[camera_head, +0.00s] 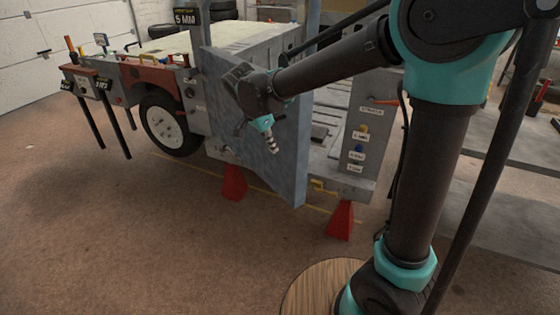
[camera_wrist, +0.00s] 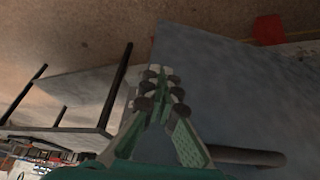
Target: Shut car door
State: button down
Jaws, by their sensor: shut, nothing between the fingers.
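The car door is a flat blue-grey panel (camera_head: 286,165) on the side of the bench frame. It stands open, swung out from the frame, and its lower corner points toward me. In the wrist view the grey panel (camera_wrist: 235,85) fills much of the right side. My gripper (camera_head: 272,147) hangs in front of the door's face in the head view, fingers pointing down. Its fingers are together and empty in the wrist view (camera_wrist: 164,78). I cannot tell whether the fingertips touch the panel. My wrist hides part of the door's upper face.
The car-like frame (camera_head: 355,187) stands on red supports (camera_head: 233,183). A wheel (camera_head: 168,124) and a side bench on dark legs (camera_head: 92,82) are at left. Labelled blocks (camera_head: 357,152) sit right of the door opening. The floor in front (camera_head: 130,230) is clear. A round wooden top (camera_head: 305,288) is near me.

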aim_at(288, 159)
jog(key=shift+w+d+f, duration=0.85)
jog(key=shift+f, duration=0.65)
jog(key=shift+w+d+f, duration=0.8)
jog(key=shift+w+f, duration=0.05)
jog(key=shift+f, duration=0.7)
jog(key=shift+w+d+f, duration=0.85)
jog(key=shift+f, duration=0.65)
